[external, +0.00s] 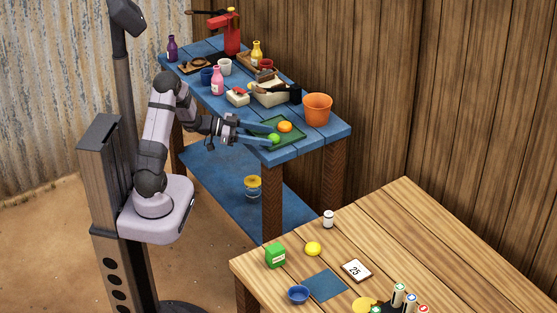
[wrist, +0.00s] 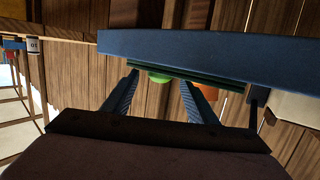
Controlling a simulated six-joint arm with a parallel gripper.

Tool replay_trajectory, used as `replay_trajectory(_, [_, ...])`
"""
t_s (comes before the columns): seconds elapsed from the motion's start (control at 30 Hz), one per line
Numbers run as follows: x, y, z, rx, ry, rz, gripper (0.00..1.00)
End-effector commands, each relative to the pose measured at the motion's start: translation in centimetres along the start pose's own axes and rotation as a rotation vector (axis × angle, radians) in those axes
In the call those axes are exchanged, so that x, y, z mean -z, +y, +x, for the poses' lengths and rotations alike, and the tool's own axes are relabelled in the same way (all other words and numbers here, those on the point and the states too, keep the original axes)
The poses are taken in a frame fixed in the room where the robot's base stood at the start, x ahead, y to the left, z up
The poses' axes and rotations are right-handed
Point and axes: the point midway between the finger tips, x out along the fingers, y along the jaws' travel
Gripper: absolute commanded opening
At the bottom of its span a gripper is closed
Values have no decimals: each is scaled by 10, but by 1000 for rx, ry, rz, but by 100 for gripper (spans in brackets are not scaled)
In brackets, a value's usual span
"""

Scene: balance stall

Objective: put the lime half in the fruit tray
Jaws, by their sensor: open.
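The green lime half (external: 274,139) is at the near left edge of the dark green fruit tray (external: 293,135) and appears to rest on it. In the wrist view the lime half (wrist: 158,77) shows against the tray's edge (wrist: 190,74), between my two fingers. My gripper (external: 268,135) is open, reaching low over the tray from the left, with its fingers apart on either side of the lime half. I cannot tell whether a finger touches it. The wrist view also shows the open gripper (wrist: 158,82).
An orange fruit (external: 284,127) sits on the tray, close to the far finger. An orange bucket (external: 317,108) stands beyond the tray, and a pink bottle (external: 217,80) and a pale box (external: 271,95) stand on the blue table (external: 335,133). A wooden table (external: 430,225) stands in front.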

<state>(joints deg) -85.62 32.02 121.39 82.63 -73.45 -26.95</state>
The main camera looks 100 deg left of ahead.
Motion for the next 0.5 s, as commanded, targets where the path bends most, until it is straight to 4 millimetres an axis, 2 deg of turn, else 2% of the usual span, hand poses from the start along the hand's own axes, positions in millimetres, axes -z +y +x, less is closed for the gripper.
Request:
replay_trajectory(0.3, [0,-1,-58,6,1,-1,53])
replay_trajectory(0.5, [0,-1,-87,3,1,1,53])
